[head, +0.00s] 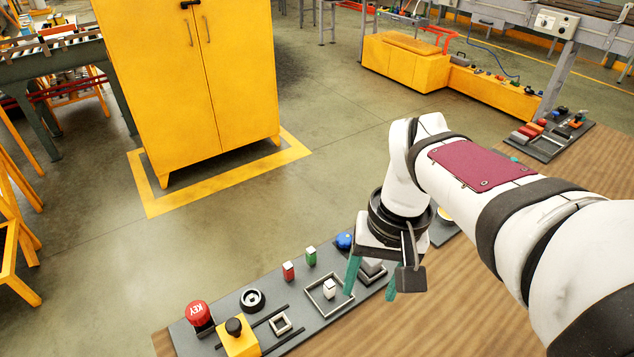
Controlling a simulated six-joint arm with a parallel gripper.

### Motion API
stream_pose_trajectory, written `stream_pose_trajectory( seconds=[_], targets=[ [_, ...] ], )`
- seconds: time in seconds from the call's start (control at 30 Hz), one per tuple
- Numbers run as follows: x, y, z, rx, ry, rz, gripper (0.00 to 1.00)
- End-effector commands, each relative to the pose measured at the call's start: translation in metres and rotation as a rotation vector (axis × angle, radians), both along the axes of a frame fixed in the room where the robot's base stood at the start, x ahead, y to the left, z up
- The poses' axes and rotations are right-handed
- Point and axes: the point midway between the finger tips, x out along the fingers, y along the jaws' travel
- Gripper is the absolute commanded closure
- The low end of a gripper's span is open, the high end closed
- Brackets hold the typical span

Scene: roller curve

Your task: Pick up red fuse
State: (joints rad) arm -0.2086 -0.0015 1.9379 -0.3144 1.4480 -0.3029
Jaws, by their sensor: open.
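The red fuse (289,272), a small upright block with a pale top, stands on the grey panel (235,312) at the front of the wooden table. A similar green fuse (311,256) stands just to its right and behind. My gripper (371,284) points down over the panel's right part, to the right of the red fuse and apart from it. Its teal fingers are spread, with nothing seen held between them. The gripper and wrist hide part of the panel's right end.
A white block (329,289) stands inside a square frame near my left finger. A blue knob (344,240), black ring (252,299), red button (199,316) and yellow box with black knob (238,338) also sit on the panel. Bare wooden tabletop (450,310) lies right.

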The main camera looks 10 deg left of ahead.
Motion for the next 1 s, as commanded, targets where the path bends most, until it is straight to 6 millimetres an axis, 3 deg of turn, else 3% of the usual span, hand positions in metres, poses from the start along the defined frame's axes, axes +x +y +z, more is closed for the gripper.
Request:
stream_pose_trajectory(
  seconds=[0.03, 0.13, 0.2, 0.33, 0.47, 0.7, 1.0],
  targets=[
    [0.039, 0.027, -0.007, -0.013, -0.001, 0.135, 0.38],
    [0.104, 0.085, -0.031, -0.039, -0.028, 0.409, 0.38],
    [0.132, 0.123, -0.053, -0.052, -0.043, 0.561, 0.38],
    [0.155, 0.166, -0.085, -0.069, -0.06, 0.735, 0.38],
    [0.16, 0.178, -0.104, -0.074, -0.064, 0.785, 0.38],
    [0.159, 0.177, -0.171, -0.074, -0.063, 0.783, 0.38],
    [0.159, 0.176, -0.221, -0.074, -0.065, 0.78, 0.38]
  ],
)
